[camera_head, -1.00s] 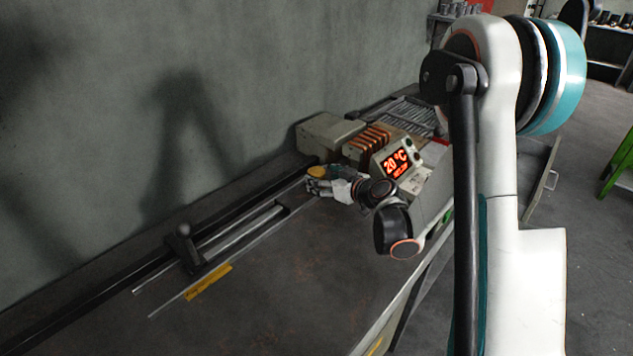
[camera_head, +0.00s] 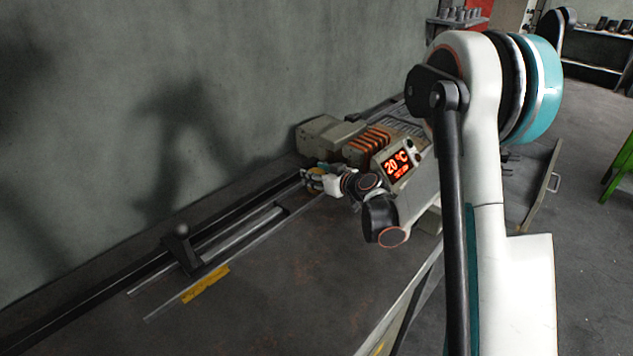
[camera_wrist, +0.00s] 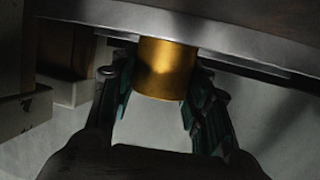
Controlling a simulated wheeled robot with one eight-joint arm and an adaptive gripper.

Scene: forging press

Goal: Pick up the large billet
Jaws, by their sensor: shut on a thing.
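The large billet (camera_wrist: 165,70) is a brass-coloured cylinder in the wrist view, between the two green-padded fingers of my gripper (camera_wrist: 160,95). The fingers are shut on its sides. Its upper end in that view meets a grey metal surface, and I cannot tell whether it still touches it. In the head view my gripper (camera_head: 312,179) is at the far end of the bench rails, beside the heater with the orange coil. The billet is too small and covered there to make out clearly.
The induction heater has a copper-orange coil (camera_head: 368,143) and a display (camera_head: 396,165) reading 20 °C, close to my gripper. A lever (camera_head: 181,240) stands on the rails nearer the camera. The bench top (camera_head: 290,270) in front is clear. A wall runs along the left.

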